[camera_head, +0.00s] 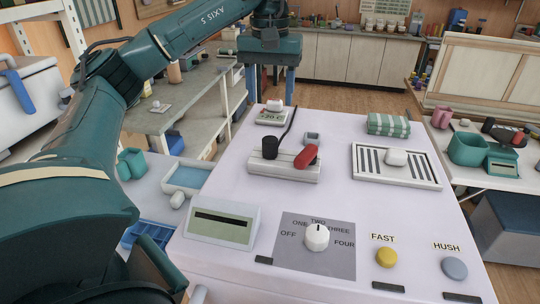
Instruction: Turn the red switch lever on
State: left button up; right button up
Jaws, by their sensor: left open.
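The red switch lever (306,156) sits on the right part of a pale switch base (284,172) on the white worktop. It leans up to the right. A black knob (270,148) with a thin dark rod or cord rising from it is on the same base, left of the lever. My left gripper (270,94) points down with its two fingers apart and nothing seen between them. It is beyond the switch in the picture, up and to the left, clear of the lever. My right gripper is not in view.
A dial (317,237), a yellow button (387,257) and a grey button (454,268) are at the front. A display box (224,221) stands front left. A slotted panel (396,166) and a striped green bundle (388,125) lie right. The worktop between them is clear.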

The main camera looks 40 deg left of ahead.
aim_at(308, 156)
jog(key=k, duration=1)
